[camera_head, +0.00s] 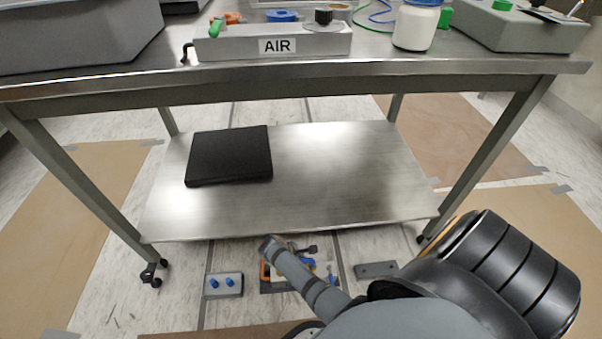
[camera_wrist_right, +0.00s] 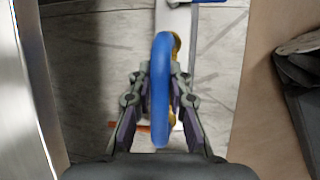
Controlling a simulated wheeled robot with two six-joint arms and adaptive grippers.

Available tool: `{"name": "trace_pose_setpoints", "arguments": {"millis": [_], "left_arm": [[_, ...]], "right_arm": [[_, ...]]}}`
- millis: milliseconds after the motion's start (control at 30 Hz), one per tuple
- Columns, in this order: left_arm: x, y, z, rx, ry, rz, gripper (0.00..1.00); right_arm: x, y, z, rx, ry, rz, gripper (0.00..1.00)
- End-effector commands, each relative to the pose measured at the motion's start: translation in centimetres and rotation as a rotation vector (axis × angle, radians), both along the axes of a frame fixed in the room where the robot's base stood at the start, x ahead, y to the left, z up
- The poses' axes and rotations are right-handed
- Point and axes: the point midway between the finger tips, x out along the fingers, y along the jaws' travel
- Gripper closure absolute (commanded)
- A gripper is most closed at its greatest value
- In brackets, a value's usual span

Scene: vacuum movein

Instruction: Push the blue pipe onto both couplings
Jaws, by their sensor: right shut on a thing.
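The blue pipe (camera_wrist_right: 160,90) shows in the right wrist view as a thick blue curve seen nearly edge-on. My right gripper (camera_wrist_right: 160,80) is shut on it, one finger on each side. Gold-coloured round parts (camera_wrist_right: 176,44) show just behind the pipe; they may be the couplings, but the pipe hides most of them. I cannot tell whether pipe and couplings touch. In the head view my right arm reaches to the floor in front of the table and hides much of this place. My left gripper is not in view.
A steel table (camera_head: 300,75) stands ahead, with a black flat case (camera_head: 230,155) on its lower shelf (camera_head: 350,180). A grey block with two blue pegs (camera_head: 222,284) lies on the floor left of my arm. A grey plate (camera_head: 376,269) lies to the right.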

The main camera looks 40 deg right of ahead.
Motion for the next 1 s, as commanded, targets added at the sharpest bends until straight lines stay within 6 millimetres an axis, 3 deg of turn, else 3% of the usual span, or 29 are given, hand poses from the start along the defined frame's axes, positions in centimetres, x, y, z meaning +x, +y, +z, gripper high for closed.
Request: {"name": "trace_pose_setpoints", "arguments": {"millis": [1000], "left_arm": [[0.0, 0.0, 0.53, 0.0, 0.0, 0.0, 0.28]], "right_arm": [[0.04, -0.02, -0.11, -0.001, -0.001, -0.001, 1.0]]}}
